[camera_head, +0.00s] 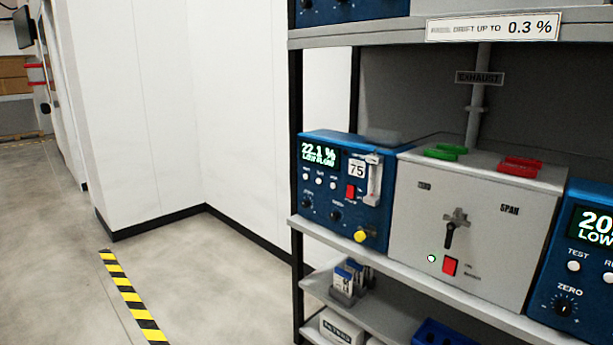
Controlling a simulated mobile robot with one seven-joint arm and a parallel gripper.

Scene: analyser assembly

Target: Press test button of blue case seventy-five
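The blue case seventy-five (343,188) stands at the left end of the middle shelf. It bears a white label (357,169) reading 75 and a lit display (320,153) reading 22.1 % with LOW FLOW below it. A row of small white round buttons sits under the display; the leftmost button (305,176) lies below the display's left part, and its lettering is too small to read. The case also has a red switch, two dark knobs, a clear flow tube and a yellow round part low on the right. My gripper is not in view.
A grey box (471,226) marked SPAN, with a lever, stands to the right. Beyond it is another blue case (575,262) with TEST and ZERO lettering. The shelf edge (420,285) runs along the front. Open floor (200,270) lies left, with a yellow-black stripe (131,297).

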